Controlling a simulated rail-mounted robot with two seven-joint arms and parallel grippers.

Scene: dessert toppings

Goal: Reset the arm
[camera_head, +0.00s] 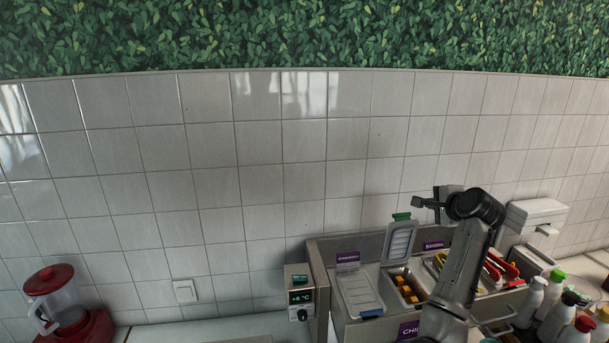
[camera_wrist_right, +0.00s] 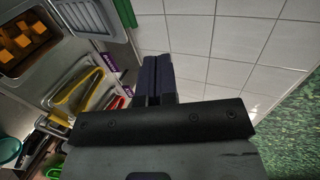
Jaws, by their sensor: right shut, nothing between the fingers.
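My right arm rises at the right of the head view, in front of the topping station. Its gripper (camera_head: 424,203) points left, above the station and in front of the tiled wall. In the right wrist view the two dark fingers of my right gripper (camera_wrist_right: 158,66) lie side by side, shut, with nothing between them. My left gripper is not in view.
The topping station (camera_head: 318,268) has a bin of orange cubes (camera_head: 405,286) with its lid (camera_head: 400,242) raised. Yellow tongs (camera_wrist_right: 78,98) lie beside it. Several bottles (camera_head: 532,302) stand right; a red blender (camera_head: 62,310) stands far left.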

